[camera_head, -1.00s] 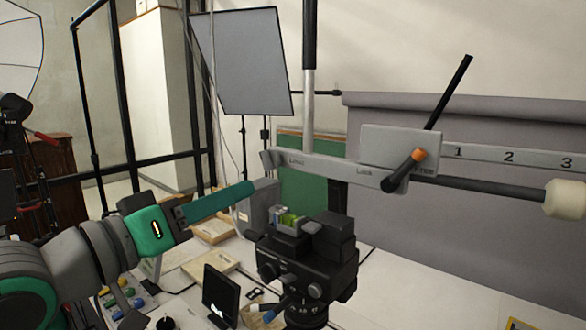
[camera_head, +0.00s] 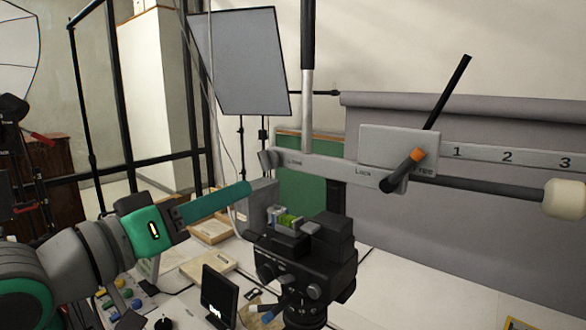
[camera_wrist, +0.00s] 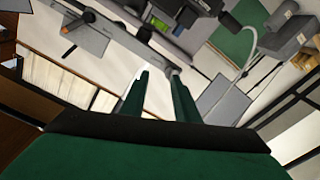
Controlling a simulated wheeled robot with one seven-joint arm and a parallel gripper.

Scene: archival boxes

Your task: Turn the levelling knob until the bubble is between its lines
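A grey arm bar (camera_head: 325,168) carries a label that seems to read "Level" near its left end. A small grey knob (camera_head: 268,161) sits at that end and is likely the levelling knob. A green bubble vial (camera_head: 288,222) sits on the black camera below; its bubble and lines are too small to read. My gripper (camera_head: 248,187) is left of and slightly below the knob, seemingly apart from it. In the wrist view my gripper (camera_wrist: 160,74) shows two green fingers with a gap between them, empty. The grey knob (camera_wrist: 172,70) appears just beyond the right fingertip.
The black camera (camera_head: 308,260) hangs close right of my fingers. A grey box (camera_head: 258,205) and small screen (camera_head: 218,297) are behind and below.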

